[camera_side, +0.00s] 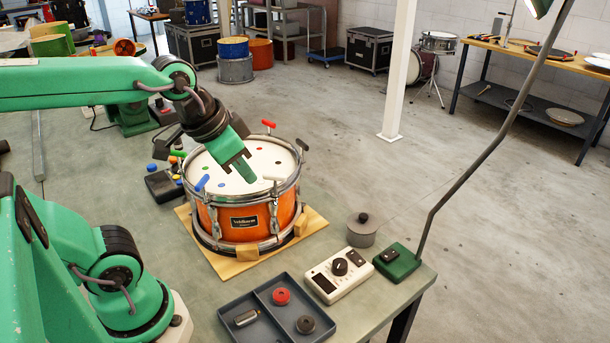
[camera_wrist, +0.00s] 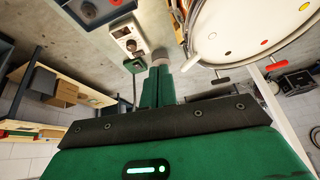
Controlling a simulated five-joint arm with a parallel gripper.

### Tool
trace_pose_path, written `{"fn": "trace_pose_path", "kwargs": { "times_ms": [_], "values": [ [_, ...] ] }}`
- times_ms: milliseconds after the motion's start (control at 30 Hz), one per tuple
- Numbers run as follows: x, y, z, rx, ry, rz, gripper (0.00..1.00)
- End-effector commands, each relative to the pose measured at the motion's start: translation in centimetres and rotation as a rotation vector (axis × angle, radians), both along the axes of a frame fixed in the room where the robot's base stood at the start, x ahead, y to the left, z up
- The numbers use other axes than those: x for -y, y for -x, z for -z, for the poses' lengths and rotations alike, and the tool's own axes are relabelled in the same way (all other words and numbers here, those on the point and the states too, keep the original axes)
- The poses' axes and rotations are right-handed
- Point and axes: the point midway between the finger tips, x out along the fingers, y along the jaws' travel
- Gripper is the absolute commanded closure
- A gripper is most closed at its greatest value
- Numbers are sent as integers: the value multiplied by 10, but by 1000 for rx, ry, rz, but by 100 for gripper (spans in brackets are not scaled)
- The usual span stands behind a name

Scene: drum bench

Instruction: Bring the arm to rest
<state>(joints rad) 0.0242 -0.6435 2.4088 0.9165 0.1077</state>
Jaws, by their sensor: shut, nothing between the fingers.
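My gripper (camera_side: 247,172) is green with a dark wrist. In the side view it hangs tilted down over the drumhead, with its fingers together and nothing between them. In the wrist view my gripper (camera_wrist: 158,75) shows its two green fingers side by side. The orange snare drum (camera_side: 243,221) stands on a wooden board (camera_side: 316,220) on the bench. Its white head carries several coloured dots, and red, green, blue and dark T-handles stand at its rim. In the wrist view the drum (camera_wrist: 245,35) is at the upper right. I cannot tell whether the fingertips touch the head.
A grey tray (camera_side: 262,296) with a red disc (camera_side: 281,296) and a dark disc lies in front of the drum. A white meter (camera_side: 340,275), a grey pot (camera_side: 362,231) and a green lamp base (camera_side: 398,263) stand to its right. The lamp pole rises there.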

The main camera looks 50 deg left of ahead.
Motion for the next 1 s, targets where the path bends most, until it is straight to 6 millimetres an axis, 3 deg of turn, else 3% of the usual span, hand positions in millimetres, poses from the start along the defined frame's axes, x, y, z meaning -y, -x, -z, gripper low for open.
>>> {"fn": "trace_pose_path", "kwargs": {
  "times_ms": [100, 300, 1000],
  "values": [
    [-4, 14, 7, 20, 28, -68, 100],
    [-6, 23, 13, 31, 49, -119, 100],
    [-6, 24, 13, 31, 49, -120, 100]
  ]
}}
